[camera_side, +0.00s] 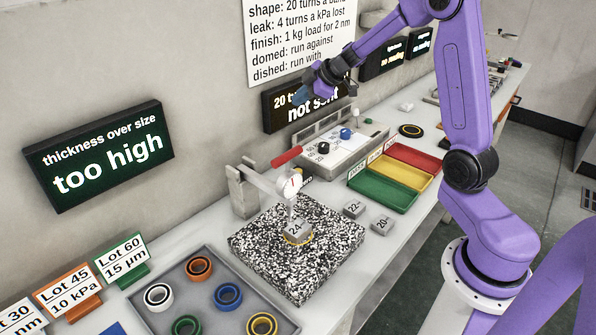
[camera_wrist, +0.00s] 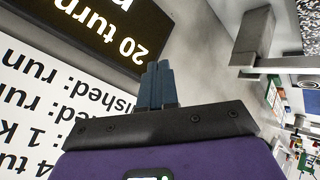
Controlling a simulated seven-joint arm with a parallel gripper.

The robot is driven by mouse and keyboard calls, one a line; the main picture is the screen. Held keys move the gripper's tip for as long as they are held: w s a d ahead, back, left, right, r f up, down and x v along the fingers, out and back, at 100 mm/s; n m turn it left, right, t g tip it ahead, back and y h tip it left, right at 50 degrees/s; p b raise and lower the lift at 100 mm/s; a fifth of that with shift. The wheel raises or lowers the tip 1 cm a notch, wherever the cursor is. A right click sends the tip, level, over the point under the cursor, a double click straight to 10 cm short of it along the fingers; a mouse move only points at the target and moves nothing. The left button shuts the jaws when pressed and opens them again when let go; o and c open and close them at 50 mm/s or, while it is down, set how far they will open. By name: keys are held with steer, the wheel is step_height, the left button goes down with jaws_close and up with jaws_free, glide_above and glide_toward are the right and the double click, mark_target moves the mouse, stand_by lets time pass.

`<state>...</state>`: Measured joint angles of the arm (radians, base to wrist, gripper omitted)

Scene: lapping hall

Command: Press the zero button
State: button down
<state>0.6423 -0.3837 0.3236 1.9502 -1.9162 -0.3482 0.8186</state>
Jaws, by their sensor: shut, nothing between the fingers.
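My gripper (camera_side: 302,96) is raised near the wall, in front of the "not sent" display. Its dark blue fingers are together and empty, and they also show in the wrist view (camera_wrist: 160,68). A dial gauge (camera_side: 290,187) with a red lever (camera_side: 286,156) stands on a post over a speckled granite plate (camera_side: 265,245). A block marked 24 (camera_side: 297,230) sits on the plate under the gauge. A white control panel (camera_side: 340,150) with a black knob (camera_side: 323,148) and a blue knob (camera_side: 345,133) stands behind. I cannot make out which part is the zero button. My gripper is apart from all of these.
A lit display (camera_side: 100,155) reads "thickness over size too high". Blocks marked 22 (camera_side: 354,209) and 20 (camera_side: 382,224) lie right of the plate. Green (camera_side: 380,193), yellow and red trays stand beyond. A grey tray (camera_side: 172,292) of coloured rings is in front.

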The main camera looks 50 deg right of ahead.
glide_above(300, 172)
step_height(300, 172, down, 12)
stand_by(0.6)
steer(key=shift+d, duration=0.1)
steer(key=shift+f, duration=4.4)
steer(key=shift+f, duration=0.15)
steer(key=shift+f, duration=0.3)
steer(key=shift+f, duration=0.5)
steer(key=shift+r, duration=0.95)
steer(key=shift+r, duration=0.1)
